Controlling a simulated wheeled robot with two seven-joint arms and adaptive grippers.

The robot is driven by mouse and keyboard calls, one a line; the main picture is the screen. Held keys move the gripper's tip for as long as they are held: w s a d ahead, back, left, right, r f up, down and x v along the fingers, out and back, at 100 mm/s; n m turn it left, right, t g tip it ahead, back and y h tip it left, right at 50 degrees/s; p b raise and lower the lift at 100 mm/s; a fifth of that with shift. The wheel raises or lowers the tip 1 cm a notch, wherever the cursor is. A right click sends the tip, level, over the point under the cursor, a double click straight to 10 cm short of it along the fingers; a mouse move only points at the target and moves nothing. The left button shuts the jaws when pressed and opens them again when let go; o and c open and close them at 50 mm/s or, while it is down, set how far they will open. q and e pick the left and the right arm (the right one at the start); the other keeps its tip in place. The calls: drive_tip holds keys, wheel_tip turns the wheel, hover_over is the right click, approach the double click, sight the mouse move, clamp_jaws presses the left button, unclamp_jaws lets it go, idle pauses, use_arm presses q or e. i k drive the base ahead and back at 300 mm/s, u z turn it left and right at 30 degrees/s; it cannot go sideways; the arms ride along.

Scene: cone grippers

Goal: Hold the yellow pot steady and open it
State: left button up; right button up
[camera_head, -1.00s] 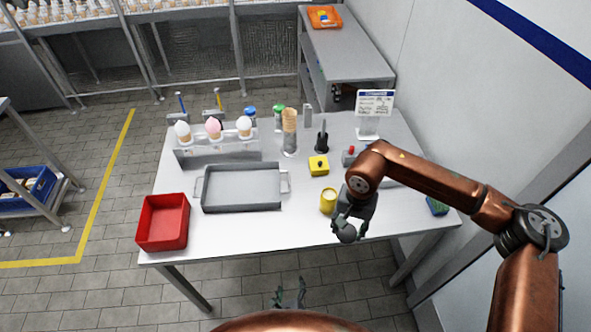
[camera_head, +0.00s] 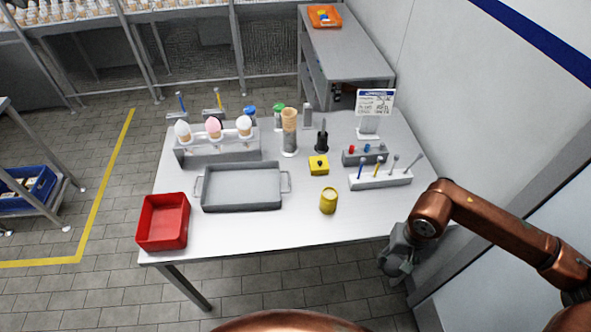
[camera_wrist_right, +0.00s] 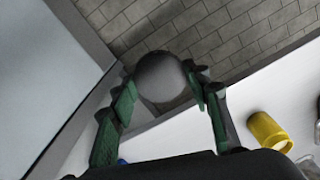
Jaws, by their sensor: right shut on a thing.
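My right gripper (camera_head: 393,267) is off the table's front right edge, well apart from the pot. Its green fingers (camera_wrist_right: 160,92) are shut on a grey round thing (camera_wrist_right: 163,77), which I cannot identify for sure. My left gripper is not in view.
The grey tray (camera_head: 283,202) and red bin (camera_head: 187,235) are left of the pot. A yellow block with a black spot (camera_head: 319,165) lies behind it. Small racks (camera_head: 402,181) stand to the right. The front table area is clear.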

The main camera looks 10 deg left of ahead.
sight(329, 198)
drive_tip(key=k, duration=0.6)
drive_tip(key=u, duration=0.65)
drive_tip(key=i, duration=0.65)
drive_tip(key=u, duration=0.5)
drive_tip(key=i, duration=0.9)
drive_tip(key=z, duration=0.45)
